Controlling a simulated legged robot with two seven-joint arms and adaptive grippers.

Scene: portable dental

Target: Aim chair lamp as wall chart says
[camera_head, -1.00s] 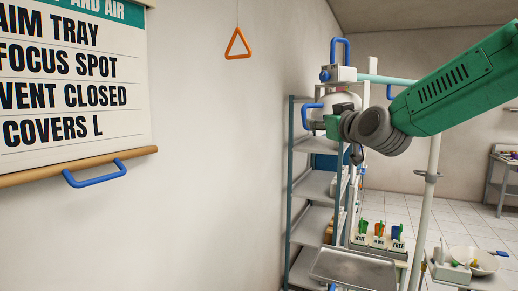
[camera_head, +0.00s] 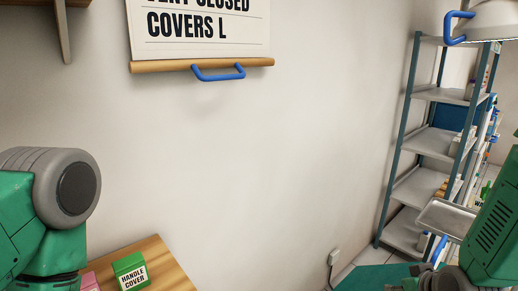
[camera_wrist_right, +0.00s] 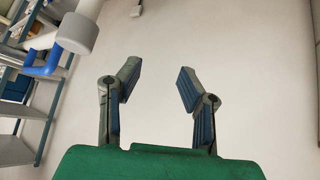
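The wall chart (camera_head: 200,35) hangs at the top of the head view, cut off above. Its lowest line reads "COVERS L", under a partly cut "VENT CLOSED". A blue handle (camera_head: 218,73) is on its wooden bottom bar. The white chair lamp (camera_head: 495,22) with a blue handle (camera_head: 460,15) is cut off at the top right corner. My right gripper shows in the wrist view (camera_wrist_right: 158,70), open and empty, fingers apart with bare wall between them. A white cylindrical part (camera_wrist_right: 77,32) and a blue handle (camera_wrist_right: 44,66) are left of it, apart from the fingers. My left gripper is out of view.
A metal shelf rack (camera_head: 411,105) stands at right along the wall, with a metal tray (camera_head: 447,217) in front. A wooden surface (camera_head: 165,268) at lower left holds a green "HANDLE COVER" box (camera_head: 130,271) and something pink (camera_head: 88,282). The wall between is clear.

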